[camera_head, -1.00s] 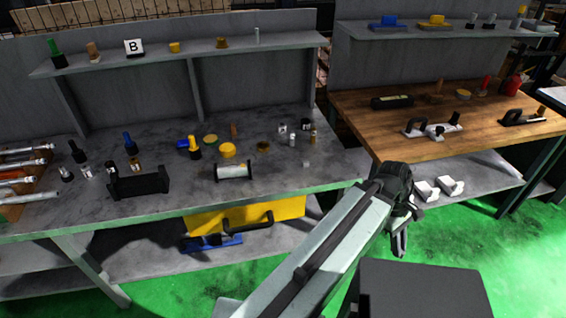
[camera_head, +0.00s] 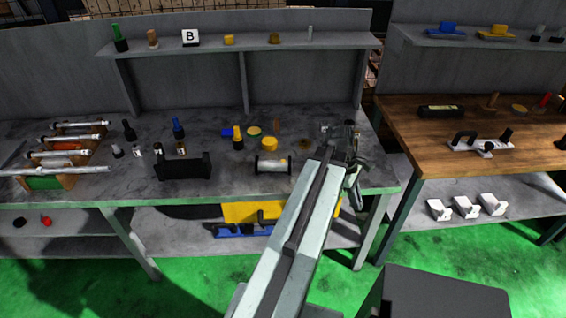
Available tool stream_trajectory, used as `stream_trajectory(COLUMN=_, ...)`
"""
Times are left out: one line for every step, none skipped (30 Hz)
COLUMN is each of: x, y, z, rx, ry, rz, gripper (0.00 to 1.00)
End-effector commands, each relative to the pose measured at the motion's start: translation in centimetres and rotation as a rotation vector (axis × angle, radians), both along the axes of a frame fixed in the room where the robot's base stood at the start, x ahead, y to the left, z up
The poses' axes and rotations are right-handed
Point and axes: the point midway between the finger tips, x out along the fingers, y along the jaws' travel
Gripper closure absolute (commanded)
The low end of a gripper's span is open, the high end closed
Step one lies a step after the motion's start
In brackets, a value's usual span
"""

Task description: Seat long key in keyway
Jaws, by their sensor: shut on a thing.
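My gripper (camera_head: 353,187) is at the front right corner of the grey bench (camera_head: 110,190), fingers pointing down. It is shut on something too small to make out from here. I cannot pick out the long key or a keyway. A light metal cylinder with dark ends (camera_head: 272,165) lies on the bench to the left of my gripper. Several long shafts (camera_head: 70,138) lie on a wooden rack at the bench's left end. My arm and gripper hide part of the bench's right end.
A black cradle-shaped block (camera_head: 183,167) stands near the bench's front edge. A shelf (camera_head: 250,45) runs above. A wooden-topped table (camera_head: 430,150) stands to the right, across a gap.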

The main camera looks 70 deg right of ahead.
Motion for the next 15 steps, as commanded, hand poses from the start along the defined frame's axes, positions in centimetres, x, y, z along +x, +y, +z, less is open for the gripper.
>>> stream_trajectory(x=4.1, y=-1.2, z=0.8, rx=-0.001, ry=0.000, rz=0.085, gripper=1.00)
stream_trajectory(x=6.2, y=-1.7, z=0.9, rx=0.000, ry=0.000, rz=0.130, gripper=1.00)
stream_trajectory(x=9.1, y=-2.1, z=1.2, rx=-0.001, ry=0.000, rz=0.190, gripper=1.00)
stream_trajectory(x=11.1, y=-2.4, z=1.4, rx=-0.001, ry=0.000, rz=0.232, gripper=1.00)
stream_trajectory(x=13.0, y=-2.5, z=1.5, rx=0.000, ry=0.000, rz=0.272, gripper=1.00)
stream_trajectory(x=15.4, y=-2.6, z=1.7, rx=0.000, ry=0.001, rz=0.319, gripper=1.00)
stream_trajectory(x=17.1, y=-2.6, z=1.8, rx=-0.001, ry=0.001, rz=0.352, gripper=1.00)
stream_trajectory(x=18.5, y=-2.5, z=1.9, rx=0.000, ry=0.001, rz=0.381, gripper=1.00)
stream_trajectory(x=20.2, y=-2.4, z=2.1, rx=0.000, ry=0.001, rz=0.416, gripper=1.00)
stream_trajectory(x=21.3, y=-2.4, z=2.1, rx=0.000, ry=0.001, rz=0.438, gripper=1.00)
stream_trajectory(x=22.2, y=-2.2, z=2.2, rx=0.000, ry=0.001, rz=0.458, gripper=1.00)
stream_trajectory(x=23.2, y=-2.1, z=2.2, rx=0.000, ry=0.001, rz=0.477, gripper=1.00)
stream_trajectory(x=23.8, y=-2.0, z=2.3, rx=0.000, ry=0.001, rz=0.490, gripper=1.00)
stream_trajectory(x=24.2, y=-2.0, z=2.3, rx=0.000, ry=0.001, rz=0.499, gripper=1.00)
stream_trajectory(x=24.6, y=-1.9, z=2.3, rx=0.000, ry=0.001, rz=0.506, gripper=1.00)
